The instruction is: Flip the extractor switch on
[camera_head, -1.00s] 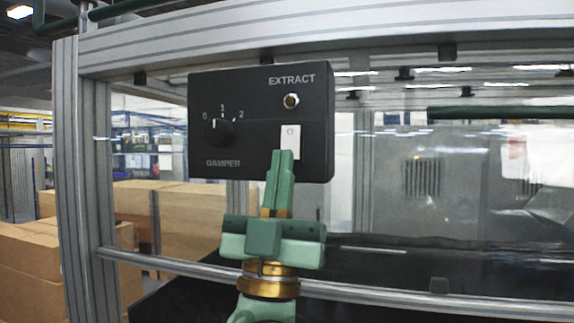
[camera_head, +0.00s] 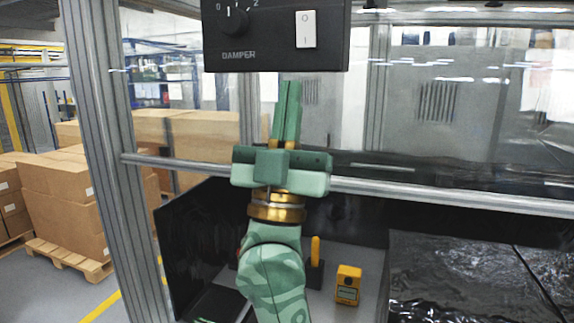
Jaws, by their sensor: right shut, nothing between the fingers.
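The extractor switch (camera_head: 306,29) is a white rocker on the black control panel (camera_head: 275,52), with O marked at its top and I at its bottom. I cannot tell for sure which half is pressed in. The EXTRACT label and the lamp seen before are above the picture's top edge. My right gripper (camera_head: 290,84) is green and shut, empty, with its fingers pointing up. Its tips show just below the panel's lower edge, below and a little left of the switch, apart from it in the picture. My left gripper is not in view.
A damper knob (camera_head: 234,22) is on the panel left of the switch. A metal rail (camera_head: 440,196) crosses behind my right gripper. A yellow device (camera_head: 348,284) stands low in the enclosure. Cardboard boxes (camera_head: 62,195) are stacked at left.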

